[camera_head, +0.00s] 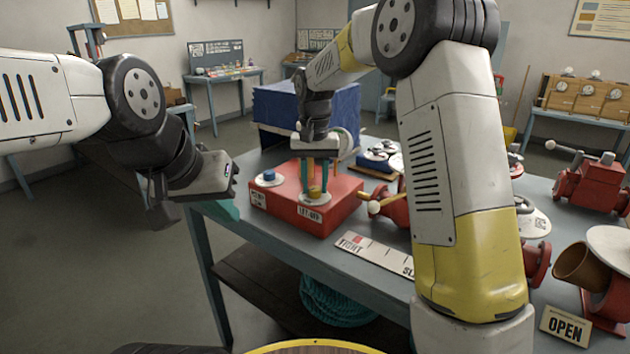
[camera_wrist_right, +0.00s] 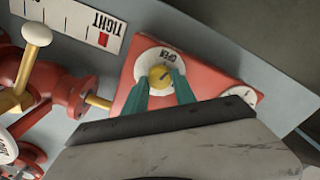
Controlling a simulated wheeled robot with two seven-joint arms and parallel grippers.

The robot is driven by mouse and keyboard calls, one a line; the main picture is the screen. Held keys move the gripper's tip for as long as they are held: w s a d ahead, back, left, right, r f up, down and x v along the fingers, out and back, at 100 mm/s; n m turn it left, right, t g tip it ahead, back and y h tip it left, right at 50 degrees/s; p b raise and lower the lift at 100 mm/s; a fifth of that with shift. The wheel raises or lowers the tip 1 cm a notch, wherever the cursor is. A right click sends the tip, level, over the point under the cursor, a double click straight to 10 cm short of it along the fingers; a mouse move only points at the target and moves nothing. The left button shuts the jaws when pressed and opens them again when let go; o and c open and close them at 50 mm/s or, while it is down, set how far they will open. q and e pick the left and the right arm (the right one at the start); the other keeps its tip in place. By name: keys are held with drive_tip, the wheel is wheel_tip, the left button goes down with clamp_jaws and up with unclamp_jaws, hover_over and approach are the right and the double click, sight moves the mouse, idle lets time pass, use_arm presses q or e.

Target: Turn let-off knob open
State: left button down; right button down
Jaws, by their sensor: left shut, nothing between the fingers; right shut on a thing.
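The red box (camera_head: 340,207) labelled "LET-OFF" sits on the blue-grey table. Its brass let-off knob (camera_head: 314,194) stands on a white dial near the front. My right gripper (camera_head: 316,184) reaches down from above, its green fingers shut on the knob. In the right wrist view the yellow knob (camera_wrist_right: 160,76) shows a dark mark and sits between the fingertips (camera_wrist_right: 161,84). The white dial (camera_wrist_right: 146,62) around it reads "OPEN"; part of it is hidden by the fingers. My left gripper (camera_head: 232,180) is shut and empty, left of the box.
A blue knob (camera_head: 268,175) is on the box's left part. Red valve bodies (camera_head: 395,208) and a "TIGHT" scale strip (camera_head: 375,253) lie right of the box. An "OPEN" sign (camera_head: 565,325) stands at the front right. A blue bin (camera_head: 285,105) is behind.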

sight(315, 188)
drive_tip(key=shift+n, duration=1.9)
drive_tip(key=c, duration=1)
unclamp_jaws()
drive_tip(key=shift+r, duration=3.95)
